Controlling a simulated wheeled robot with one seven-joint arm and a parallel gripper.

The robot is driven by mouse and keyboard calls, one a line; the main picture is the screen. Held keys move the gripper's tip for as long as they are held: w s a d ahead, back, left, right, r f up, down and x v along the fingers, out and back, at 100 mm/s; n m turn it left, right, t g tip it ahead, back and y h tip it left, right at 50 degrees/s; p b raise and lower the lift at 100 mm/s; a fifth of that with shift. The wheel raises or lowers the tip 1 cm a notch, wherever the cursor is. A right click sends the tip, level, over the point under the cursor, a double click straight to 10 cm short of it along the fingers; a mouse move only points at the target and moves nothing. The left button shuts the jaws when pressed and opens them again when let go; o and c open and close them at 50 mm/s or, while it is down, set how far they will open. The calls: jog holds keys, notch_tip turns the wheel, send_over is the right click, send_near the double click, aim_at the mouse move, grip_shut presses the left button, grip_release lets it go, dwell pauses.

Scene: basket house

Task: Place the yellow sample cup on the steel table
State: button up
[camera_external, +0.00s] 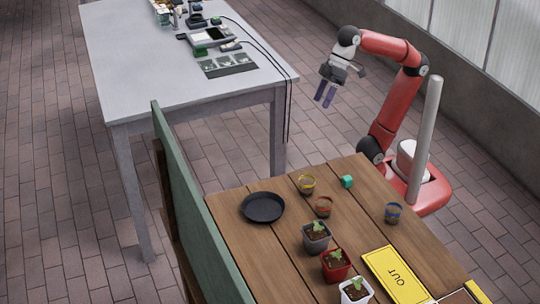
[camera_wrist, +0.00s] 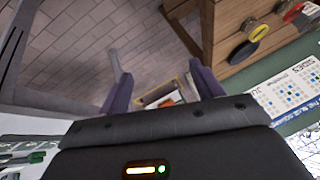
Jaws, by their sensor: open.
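The steel table (camera_external: 160,65) is the grey table at the upper left, with a broad bare top. My gripper (camera_external: 325,94) is raised over the gap between the two tables, with fingers pointing down, apart from the cup. In the wrist view its purple fingers (camera_wrist: 162,84) are spread with nothing held between them. I cannot tell whether the yellow-rimmed item at upper right there is the cup.
Devices (camera_external: 210,38) occupy the steel table's right back.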

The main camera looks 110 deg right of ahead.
jog(key=w+a+m+t+y, duration=0.1)
jog(key=w+a+m+y, duration=0.5)
jog(key=a+m, duration=0.45)
jog(key=w+a+m+y, duration=0.3)
jog(key=w+a+m, duration=0.5)
jog(key=a+m, duration=0.25)
send_near(306, 187)
jog(key=shift+s+a+r+m, duration=0.25)
jog(key=shift+s+a+m, duration=0.05)
jog(key=shift+s+m, duration=0.1)
jog(key=shift+w+a+f, duration=0.1)
jog(key=shift+f, duration=0.2)
jog(key=x, duration=0.7)
jog(key=shift+w+f, duration=0.35)
jog(key=shift+w, duration=0.1)
jog(key=c, duration=1.2)
jog(key=shift+o, duration=0.2)
